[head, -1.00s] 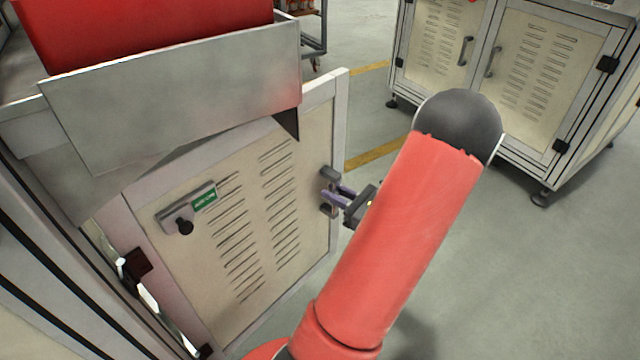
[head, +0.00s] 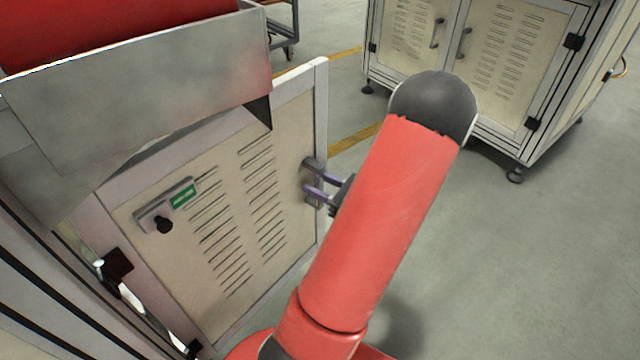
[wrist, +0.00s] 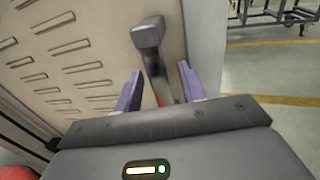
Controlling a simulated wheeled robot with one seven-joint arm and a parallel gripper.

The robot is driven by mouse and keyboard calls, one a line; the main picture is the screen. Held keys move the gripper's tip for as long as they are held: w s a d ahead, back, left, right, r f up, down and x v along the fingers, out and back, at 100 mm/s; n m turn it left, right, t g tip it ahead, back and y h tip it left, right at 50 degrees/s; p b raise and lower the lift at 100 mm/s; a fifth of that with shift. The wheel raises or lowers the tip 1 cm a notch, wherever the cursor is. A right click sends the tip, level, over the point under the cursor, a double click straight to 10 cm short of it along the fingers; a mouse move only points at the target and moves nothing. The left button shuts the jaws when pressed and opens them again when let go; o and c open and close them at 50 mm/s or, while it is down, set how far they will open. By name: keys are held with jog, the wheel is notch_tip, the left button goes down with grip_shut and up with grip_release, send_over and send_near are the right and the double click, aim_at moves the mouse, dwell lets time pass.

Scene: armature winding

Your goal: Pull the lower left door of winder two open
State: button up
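The cream louvered door (head: 225,225) stands swung out from the machine at the left of the head view, hinged on its left side. Its grey handle (head: 312,172) is near the right edge; it also shows in the wrist view (wrist: 147,35). My gripper (head: 323,187) is at the handle. In the wrist view its two purple fingers (wrist: 160,88) stand apart on either side of the handle bar, with a small gap visible at each side. My red forearm hides part of the gripper in the head view.
A grey metal tray (head: 150,95) with a red part overhangs the door's top. A black knob and green label (head: 184,195) are on the door's left. Another cabinet (head: 500,70) stands at the back right. The floor to the right is clear.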

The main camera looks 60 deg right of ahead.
jog(key=s, duration=0.7)
jog(key=shift+s+a, duration=0.15)
jog(key=shift+s, duration=0.25)
